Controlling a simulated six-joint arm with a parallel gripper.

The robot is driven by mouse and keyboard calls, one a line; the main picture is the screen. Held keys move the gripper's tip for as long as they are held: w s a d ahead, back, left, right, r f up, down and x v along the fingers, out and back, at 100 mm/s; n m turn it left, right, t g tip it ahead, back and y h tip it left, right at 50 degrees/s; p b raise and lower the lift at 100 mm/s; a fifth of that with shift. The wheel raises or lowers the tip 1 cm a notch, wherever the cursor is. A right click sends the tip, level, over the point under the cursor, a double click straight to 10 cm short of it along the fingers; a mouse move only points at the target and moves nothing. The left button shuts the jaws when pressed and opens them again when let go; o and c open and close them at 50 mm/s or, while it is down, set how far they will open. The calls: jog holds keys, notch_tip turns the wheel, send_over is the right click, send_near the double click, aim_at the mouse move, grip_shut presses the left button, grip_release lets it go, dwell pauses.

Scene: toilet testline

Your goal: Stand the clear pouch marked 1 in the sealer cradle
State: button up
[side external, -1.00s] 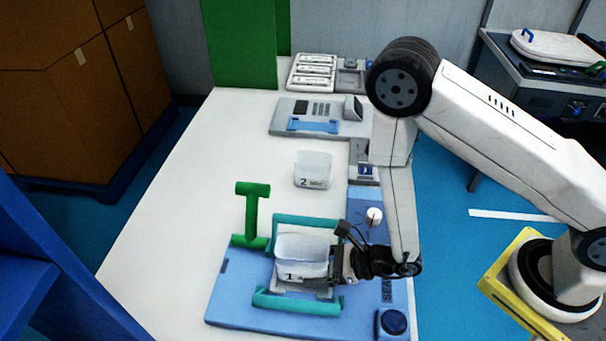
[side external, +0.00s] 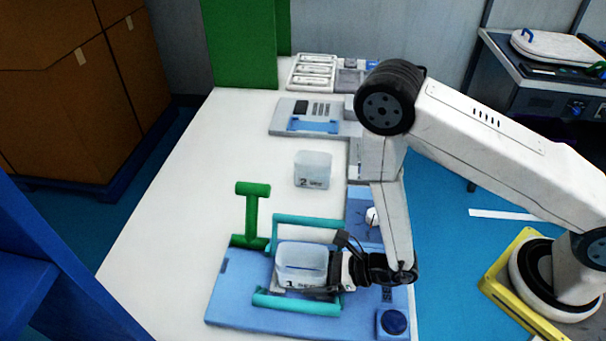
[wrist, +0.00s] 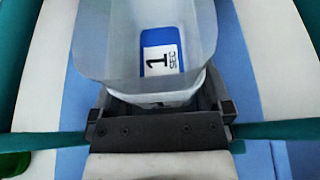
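The clear pouch marked 1 (side external: 302,262) is upright between the teal side bars of the sealer cradle (side external: 308,219). In the wrist view the pouch (wrist: 145,72) shows its open top and its blue and white "1 SEC" label. My gripper (side external: 335,270) reaches it from the right. In the wrist view my gripper (wrist: 160,105) has a dark finger on each side of the pouch's lower part and appears shut on it. The pouch's underside is hidden, so I cannot tell whether it rests on the cradle floor.
The cradle sits on a blue base plate (side external: 232,300) with a dark round button (side external: 393,322) at its front right. A green T-shaped post (side external: 252,215) stands close at the left. A second clear pouch marked 2 (side external: 312,168) stands behind. The white table left of it is clear.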

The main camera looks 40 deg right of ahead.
jog(key=shift+r, duration=0.1)
jog(key=shift+d+r, duration=0.1)
jog(key=shift+v, duration=3.65)
jog(key=shift+r, duration=0.1)
